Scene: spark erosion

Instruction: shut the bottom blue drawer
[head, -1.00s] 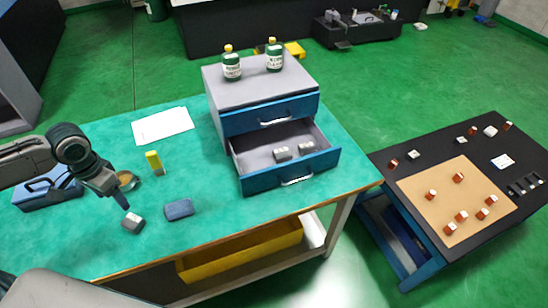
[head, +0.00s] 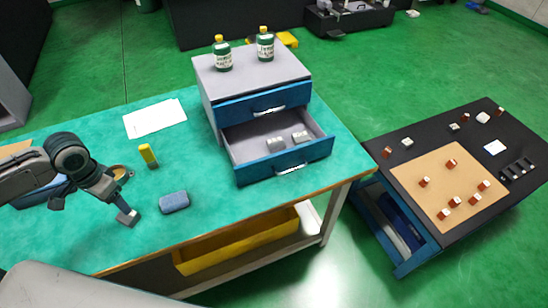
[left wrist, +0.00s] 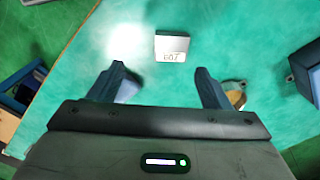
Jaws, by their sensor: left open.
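The bottom blue drawer (head: 285,162) of the grey cabinet (head: 250,80) stands pulled out, with two small grey blocks (head: 276,144) inside. The upper blue drawer (head: 264,103) looks closed. My left gripper (head: 120,206) is well to the left of the drawer, low over the green tabletop, just above a small grey block (head: 129,217). In the left wrist view my left gripper (left wrist: 162,78) is open and empty, and the block (left wrist: 171,48) lies beyond the fingertips with dark lettering on its side. My right gripper is not in view.
Two bottles (head: 222,54) stand on the cabinet. A black table (head: 430,140) with several small parts stands right. Free tabletop lies before the drawer.

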